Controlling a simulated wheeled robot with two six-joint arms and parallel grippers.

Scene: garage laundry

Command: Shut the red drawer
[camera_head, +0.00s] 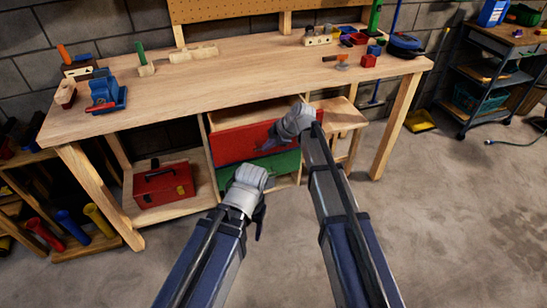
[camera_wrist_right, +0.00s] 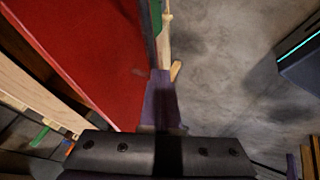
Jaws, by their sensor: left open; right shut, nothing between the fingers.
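The red drawer (camera_head: 232,145) is under the workbench, and its front is partly covered by my right gripper. Pale wood shows above and behind its front, so it looks pulled out. My right gripper (camera_head: 266,145) is shut and empty at the right part of the red front; whether it touches cannot be told. In the right wrist view, the red panel (camera_wrist_right: 85,50) fills the left side, beside the shut fingers (camera_wrist_right: 160,85). My left gripper (camera_head: 260,220) is open and empty, lower and nearer, in front of the green drawer (camera_head: 280,164).
The workbench (camera_head: 220,85) has toys and tools on its top. A red toolbox (camera_head: 163,185) sits on the lower shelf left of the drawers. A bench leg (camera_head: 397,125) stands to the right. Concrete floor (camera_head: 440,220) is clear at the right.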

